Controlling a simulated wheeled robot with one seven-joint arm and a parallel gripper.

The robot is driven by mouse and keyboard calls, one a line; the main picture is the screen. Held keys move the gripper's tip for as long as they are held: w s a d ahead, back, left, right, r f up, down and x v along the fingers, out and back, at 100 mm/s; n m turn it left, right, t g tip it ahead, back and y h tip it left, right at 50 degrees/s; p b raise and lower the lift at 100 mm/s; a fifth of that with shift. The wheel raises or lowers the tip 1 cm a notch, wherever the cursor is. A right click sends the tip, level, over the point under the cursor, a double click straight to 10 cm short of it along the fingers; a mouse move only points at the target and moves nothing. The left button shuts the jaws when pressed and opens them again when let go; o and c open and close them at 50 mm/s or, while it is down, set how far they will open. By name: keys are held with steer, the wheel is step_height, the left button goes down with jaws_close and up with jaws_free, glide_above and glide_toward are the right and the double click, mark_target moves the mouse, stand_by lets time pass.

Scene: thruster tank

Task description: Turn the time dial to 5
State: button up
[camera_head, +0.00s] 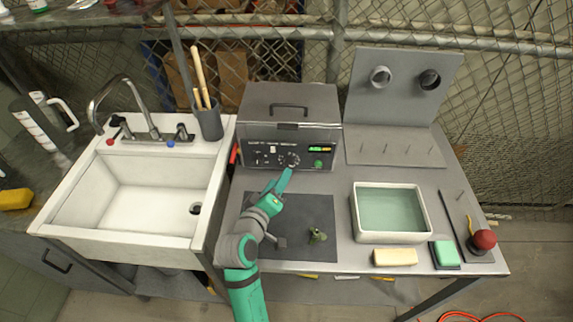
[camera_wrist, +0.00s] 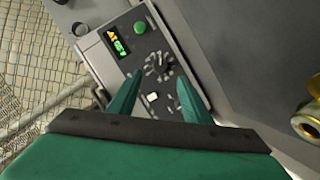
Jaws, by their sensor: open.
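The grey tank machine (camera_head: 290,105) stands at the back of the metal table. Its front panel carries the round time dial (camera_head: 292,159), partly covered by my gripper in the head view. In the wrist view the dial (camera_wrist: 157,65) shows with light marks around it, just beyond and between my fingertips. Its setting is too small to read. My gripper (camera_head: 288,170) is close in front of the panel. In the wrist view my gripper (camera_wrist: 160,77) is open, with nothing held between its teal fingers. I cannot tell whether a finger touches the dial.
A lit display (camera_head: 319,149) and green button (camera_head: 318,163) sit right of the dial. A white switch (camera_wrist: 152,97) is near the fingers. A brass fitting (camera_head: 317,236) stands on the dark mat (camera_head: 260,204). A water basin (camera_head: 358,222) is at right, a sink (camera_head: 75,225) at left.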

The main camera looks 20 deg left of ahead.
mark_target(288, 165)
steer(key=x, duration=0.7)
steer(key=shift+w+f, duration=0.1)
steer(key=shift+w, duration=0.2)
steer(key=c, duration=1.1)
